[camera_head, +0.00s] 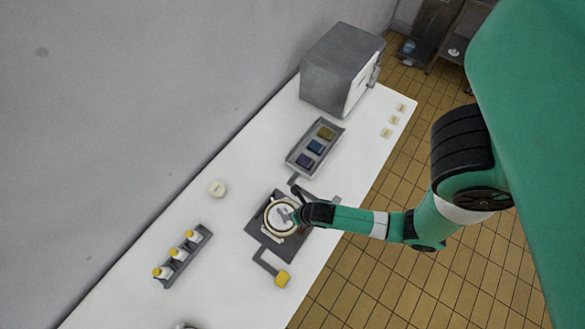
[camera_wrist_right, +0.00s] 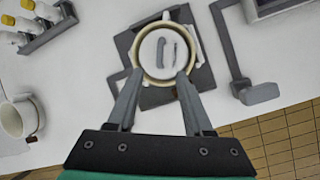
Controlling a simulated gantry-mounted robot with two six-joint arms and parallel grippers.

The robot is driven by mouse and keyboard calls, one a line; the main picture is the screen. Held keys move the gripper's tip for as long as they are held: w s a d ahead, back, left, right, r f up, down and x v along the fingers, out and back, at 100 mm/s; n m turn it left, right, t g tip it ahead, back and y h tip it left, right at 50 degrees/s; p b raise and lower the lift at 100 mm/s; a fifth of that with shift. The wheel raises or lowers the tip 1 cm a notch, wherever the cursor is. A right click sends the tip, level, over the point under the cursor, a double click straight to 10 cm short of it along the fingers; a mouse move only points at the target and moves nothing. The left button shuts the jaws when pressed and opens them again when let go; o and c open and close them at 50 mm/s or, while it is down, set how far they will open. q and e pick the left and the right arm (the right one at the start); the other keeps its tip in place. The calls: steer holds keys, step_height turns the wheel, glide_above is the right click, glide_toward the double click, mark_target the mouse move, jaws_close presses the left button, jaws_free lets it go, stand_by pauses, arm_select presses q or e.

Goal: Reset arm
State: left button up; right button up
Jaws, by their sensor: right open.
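My right gripper (camera_head: 293,201) comes in from the right in the head view, over a round pale pot (camera_head: 281,216) on a dark square plate (camera_head: 252,237). In the right wrist view its two fingers (camera_wrist_right: 158,78) are apart, with nothing held between the tips. The pot (camera_wrist_right: 142,60) shows just beyond the fingertips, with a whitish content and two dark marks inside. I cannot tell whether the fingers touch its rim. The dark plate (camera_wrist_right: 205,77) lies under the pot. My left gripper is in neither view.
A grey bracket with a yellow block (camera_head: 283,278) is below the plate. Another pot (camera_wrist_right: 17,119) is at left.

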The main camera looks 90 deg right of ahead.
stand_by(0.3)
steer(key=w+r+t, duration=0.2)
steer(key=w+r, duration=0.4)
steer(key=w, duration=0.3)
steer(key=w+r+t, duration=0.3)
steer(key=w+r, duration=0.4)
steer(key=w, duration=0.3)
steer(key=w+a+r+m+t, duration=0.15)
steer(key=w+r, duration=0.25)
steer(key=r, duration=0.5)
steer(key=w+a+r+t, duration=0.1)
steer(key=w+r+t, duration=0.2)
steer(key=w+r, duration=0.35)
steer(key=w+a+r+t, duration=0.1)
steer(key=w+r+t, duration=0.1)
steer(key=r, duration=0.8)
steer(key=s+a+r+m+t+y, duration=0.15)
steer(key=r+m+t, duration=0.25)
steer(key=r, duration=1)
steer(key=s+a+r+m+t, duration=0.1)
steer(key=a+r+m+t, duration=0.2)
steer(key=r, duration=1.2)
steer(key=s+a+r+m+t+y, duration=0.1)
steer(key=s+r+m+t, duration=0.3)
steer(key=s+r+m, duration=0.7)
steer(key=r+m+y, duration=0.1)
steer(key=r+m, duration=0.1)
steer(key=m, duration=0.2)
steer(key=shift+a+t, duration=0.3)
steer(key=shift+t, duration=0.05)
